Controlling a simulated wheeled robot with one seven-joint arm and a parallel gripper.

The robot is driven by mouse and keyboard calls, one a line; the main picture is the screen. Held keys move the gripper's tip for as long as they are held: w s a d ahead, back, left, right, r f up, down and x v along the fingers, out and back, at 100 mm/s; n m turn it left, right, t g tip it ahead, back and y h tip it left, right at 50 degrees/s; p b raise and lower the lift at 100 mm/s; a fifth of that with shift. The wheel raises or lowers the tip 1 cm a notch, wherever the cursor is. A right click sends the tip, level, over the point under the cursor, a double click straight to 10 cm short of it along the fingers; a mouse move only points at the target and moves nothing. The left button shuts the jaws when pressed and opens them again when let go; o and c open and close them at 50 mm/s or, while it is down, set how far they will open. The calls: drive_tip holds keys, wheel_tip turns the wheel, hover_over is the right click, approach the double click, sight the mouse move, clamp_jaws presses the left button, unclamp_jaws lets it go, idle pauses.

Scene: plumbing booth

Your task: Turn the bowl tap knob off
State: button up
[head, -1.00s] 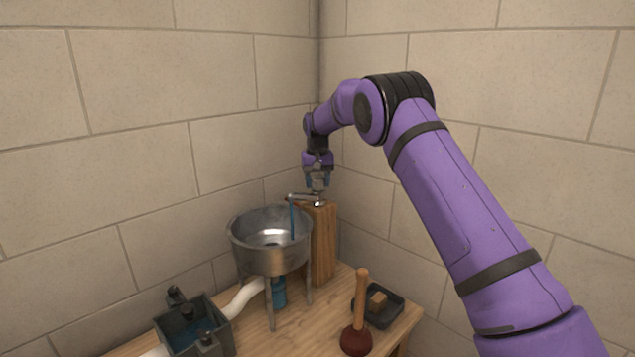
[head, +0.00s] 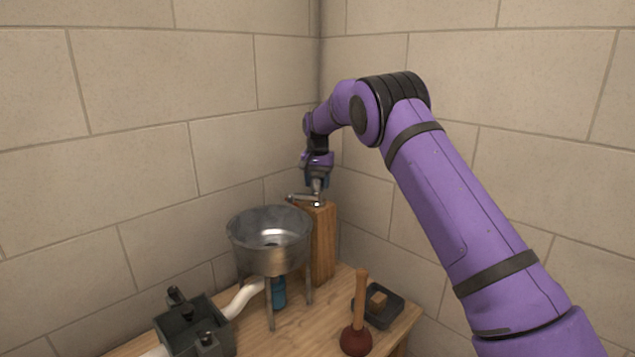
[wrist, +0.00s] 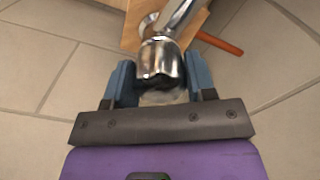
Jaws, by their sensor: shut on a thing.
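The bowl tap (head: 304,200) is a chrome spout on top of a wooden post, reaching left over the metal bowl (head: 270,240). No water stream shows under the spout. My gripper (head: 316,190) is above the post with its jaws down at the tap knob. In the wrist view, the blue-grey fingers of my gripper (wrist: 160,85) are on both sides of the shiny tap knob (wrist: 160,62) and shut on it. The lower part of the knob is hidden between the fingers.
The wooden post (head: 322,245) stands behind the bowl. A plunger (head: 356,335) and a dark tray (head: 387,310) with a small brown block are at the right of the bench. A dark tank (head: 190,330) and white pipe (head: 243,297) are at the left. Walls close in behind.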

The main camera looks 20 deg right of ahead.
sight(317, 176)
drive_tip(key=o, duration=0.9)
wheel_tip(317, 176, up, 10)
drive_tip(key=shift+f, duration=0.1)
drive_tip(key=shift+r, duration=0.55)
